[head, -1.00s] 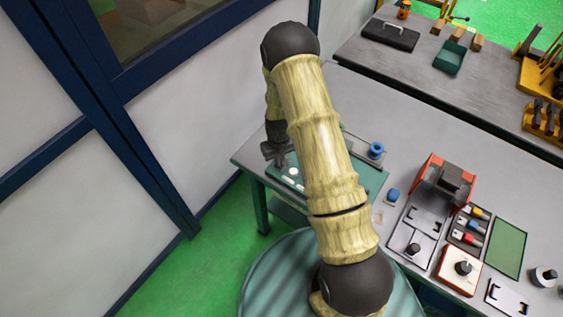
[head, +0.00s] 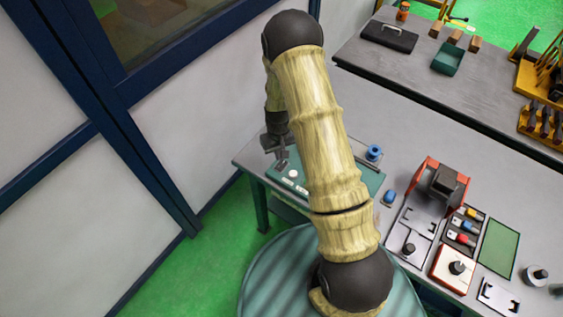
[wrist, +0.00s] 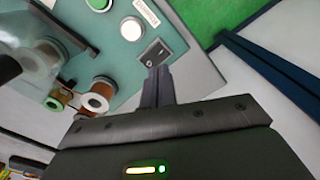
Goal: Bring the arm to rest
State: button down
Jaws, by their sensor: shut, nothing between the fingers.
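My gripper (head: 282,161) hangs from my arm at the left end of the workbench, over the corner of a green panel (head: 369,184). In the wrist view its two fingers (wrist: 157,86) are together and empty. Their tips are close to a black switch (wrist: 155,52) on the panel; I cannot tell whether they touch it. A white round button (wrist: 132,29) and a green button (wrist: 99,4) lie beyond the switch. My arm covers the middle of the panel in the head view.
Copper-coloured spools (wrist: 97,99) stand beside the buttons. A blue spool (head: 374,152) is at the panel's back right. A red-sided fixture (head: 441,184) and trays stand on the bench (head: 400,110) to the right. A wall (head: 190,120) rises close on the left.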

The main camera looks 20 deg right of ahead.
jog(key=shift+r, duration=0.6)
jog(key=s+d+r+m+t+b, duration=0.1)
jog(key=s+r+b, duration=0.5)
jog(key=s+r, duration=1.1)
jog(key=shift+s+r+m+t, duration=0.15)
jog(key=shift+r+m+t, duration=0.35)
jog(key=shift+t, duration=0.3)
